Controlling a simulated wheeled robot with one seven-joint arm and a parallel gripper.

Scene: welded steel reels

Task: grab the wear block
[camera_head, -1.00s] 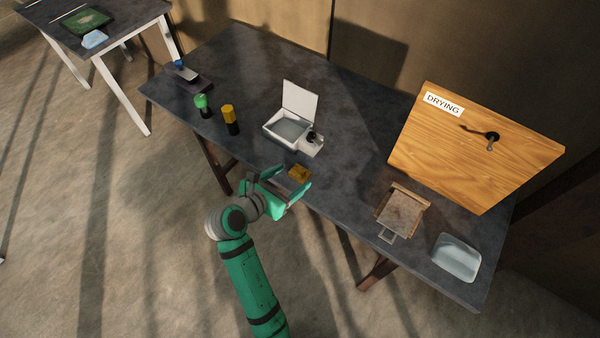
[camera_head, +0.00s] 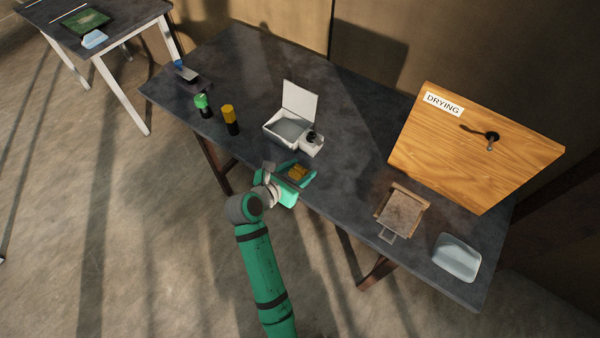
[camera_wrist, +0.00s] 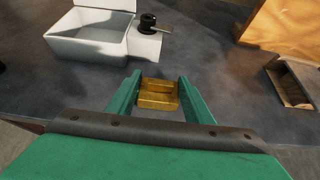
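The wear block appears to be the small yellow-gold block (camera_head: 298,172) near the front edge of the dark table. In the wrist view the block (camera_wrist: 157,94) lies between the two green fingers of my gripper (camera_wrist: 160,88). It shows a stepped or grooved top. My gripper (camera_head: 293,178) is at the table's front edge, its fingers apart on either side of the block. They look very close to its sides; I cannot see clear contact. The block appears to rest on the table; its underside is hidden.
A white open-lidded box (camera_head: 287,130) with a black-knobbed part stands just behind the block. Yellow-black (camera_head: 230,118) and green-black (camera_head: 203,105) items stand left.

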